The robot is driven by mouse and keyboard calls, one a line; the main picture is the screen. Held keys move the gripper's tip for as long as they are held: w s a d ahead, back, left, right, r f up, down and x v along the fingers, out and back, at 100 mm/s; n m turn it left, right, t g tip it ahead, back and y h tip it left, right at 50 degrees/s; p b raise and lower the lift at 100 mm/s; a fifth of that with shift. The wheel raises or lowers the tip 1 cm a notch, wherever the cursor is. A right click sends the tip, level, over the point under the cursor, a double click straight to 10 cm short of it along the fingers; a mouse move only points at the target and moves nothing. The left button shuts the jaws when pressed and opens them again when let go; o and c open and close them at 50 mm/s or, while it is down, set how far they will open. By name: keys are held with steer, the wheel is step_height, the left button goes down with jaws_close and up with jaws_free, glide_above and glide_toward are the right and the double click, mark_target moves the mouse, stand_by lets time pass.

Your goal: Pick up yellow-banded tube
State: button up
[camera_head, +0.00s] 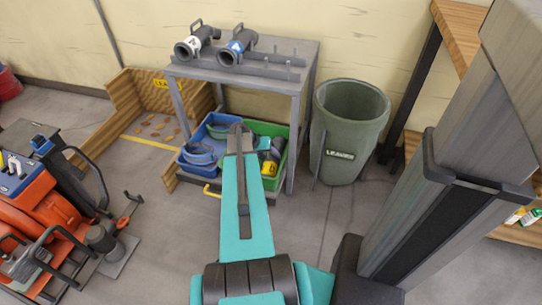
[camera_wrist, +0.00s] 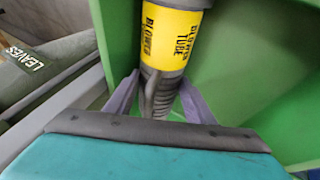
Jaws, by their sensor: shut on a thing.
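The yellow-banded tube (camera_wrist: 170,38) is dark grey with a yellow band lettered "BLOWER TUBE". In the wrist view it runs up the middle of the picture, inside the green bin (camera_wrist: 258,75). My gripper (camera_wrist: 155,92) has one finger on each side of the tube's lower part, shut on it. In the head view the tube's yellow band (camera_head: 268,168) shows in the green bin on the lower shelf, just right of my gripper (camera_head: 240,132). My arm hides part of the bin and of the tube.
Left of the green bin is a blue bin (camera_head: 222,122) with blue coiled items. A grey table (camera_head: 285,50) above holds two dark tubes with white and blue bands. A green-grey trash can (camera_head: 345,135) stands close at right. Orange machines (camera_head: 30,215) stand at left.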

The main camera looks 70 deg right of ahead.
step_height(320, 180, up, 18)
steer(key=p, duration=0.4)
steer(key=shift+f+p, duration=0.2)
steer(key=shift+p, duration=0.1)
stand_by(0.4)
steer(key=w+a+r+n+t+h, duration=0.1)
steer(key=w+a+r+n, duration=0.2)
steer(key=w+a+r, duration=0.6)
steer(key=w+a+r+n+t, duration=0.2)
steer(key=w+a, duration=0.6)
steer(key=w, duration=0.5)
steer(key=w+a+r+n+t+h, duration=0.1)
steer(key=w+a+r+n, duration=0.2)
steer(key=w+a+r, duration=0.6)
steer(key=w+a+r+n+t, duration=0.1)
steer(key=w+a+r+n, duration=0.1)
steer(key=a, duration=1.1)
steer(key=w+a+r+n+t+y, duration=0.1)
steer(key=w+a+r, duration=0.4)
steer(key=a, duration=0.7)
steer(key=w+a+r+n+t, duration=0.1)
steer(key=w+a+r+n, duration=0.2)
steer(key=a, duration=1)
steer(key=shift+w+a+r+n+t+y, duration=0.35)
steer(key=shift+r+n, duration=0.25)
steer(key=shift+r, duration=0.3)
